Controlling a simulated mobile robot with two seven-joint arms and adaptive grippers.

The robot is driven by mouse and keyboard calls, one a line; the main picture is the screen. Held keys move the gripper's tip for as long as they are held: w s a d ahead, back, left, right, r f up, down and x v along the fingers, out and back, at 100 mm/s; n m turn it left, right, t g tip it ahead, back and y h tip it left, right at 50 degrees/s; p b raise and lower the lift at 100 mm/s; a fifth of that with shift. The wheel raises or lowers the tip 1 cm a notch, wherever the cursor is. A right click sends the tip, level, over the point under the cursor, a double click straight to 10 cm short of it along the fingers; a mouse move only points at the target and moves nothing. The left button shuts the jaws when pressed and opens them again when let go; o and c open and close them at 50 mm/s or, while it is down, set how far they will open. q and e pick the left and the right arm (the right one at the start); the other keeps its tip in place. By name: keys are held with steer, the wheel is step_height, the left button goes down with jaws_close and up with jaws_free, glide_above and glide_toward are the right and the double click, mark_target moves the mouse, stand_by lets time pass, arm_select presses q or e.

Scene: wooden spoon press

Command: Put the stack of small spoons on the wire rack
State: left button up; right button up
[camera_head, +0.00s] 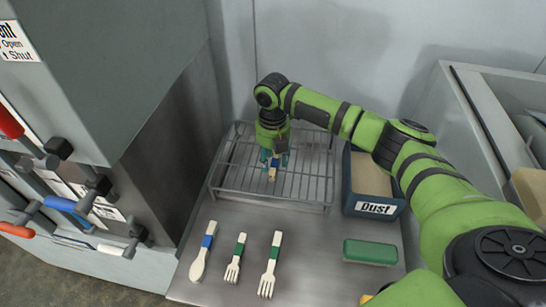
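My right gripper (274,157) points down over the wire rack (312,187). A small pale wooden piece with a blue band (272,174), which looks like the stack of small spoons, shows between and just below its fingertips. The gripper hides most of this piece. I cannot tell whether the fingers grip it or stand apart from it, nor whether it touches the wires. The rest of the rack's wire top looks bare. My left gripper is not in view.
A larger blue-banded spoon (203,252) and two green-banded forks (235,259) (270,265) lie on the metal table in front of the rack. A bin marked "Dust" (376,208) and a green block (370,252) are at right. A grey machine with levers (90,190) stands left.

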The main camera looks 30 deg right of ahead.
mark_target(273, 161)
step_height(273, 161, up, 12)
steer(key=b, duration=0.2)
steer(key=shift+r, duration=0.15)
stand_by(0.5)
